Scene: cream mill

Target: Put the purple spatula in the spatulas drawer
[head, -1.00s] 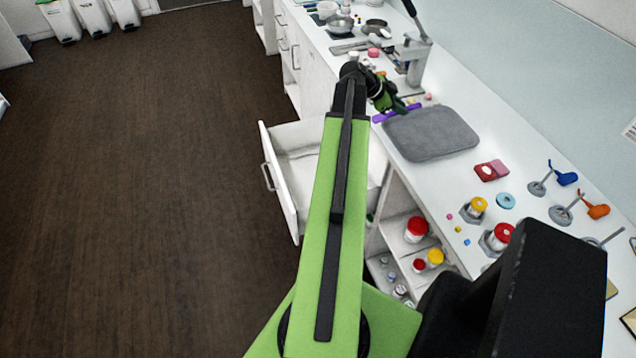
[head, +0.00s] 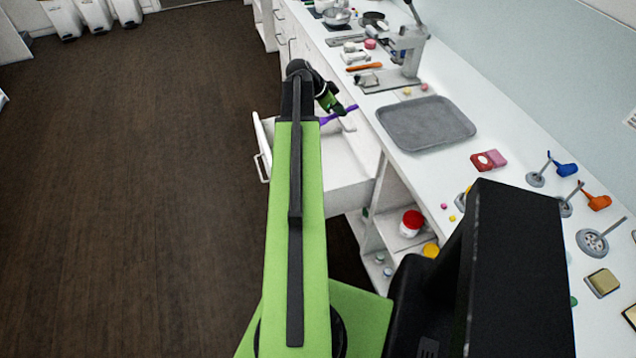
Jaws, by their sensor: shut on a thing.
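The purple spatula (head: 341,114) is held in my gripper (head: 338,112), which is shut on it. Gripper and spatula are over the open white drawer (head: 342,197), near its back part by the counter edge. The spatula looks above the drawer, but its exact height cannot be told. My arm covers much of the drawer's left part; its front panel and handle (head: 261,166) show to the left of the arm. No label on the drawer is readable.
The white counter holds a grey tray (head: 425,124), a lever press (head: 405,55), an orange spatula-like tool (head: 364,67) and several small items. Open shelves with a red-lidded jar (head: 411,222) are below. The dark floor at left is clear.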

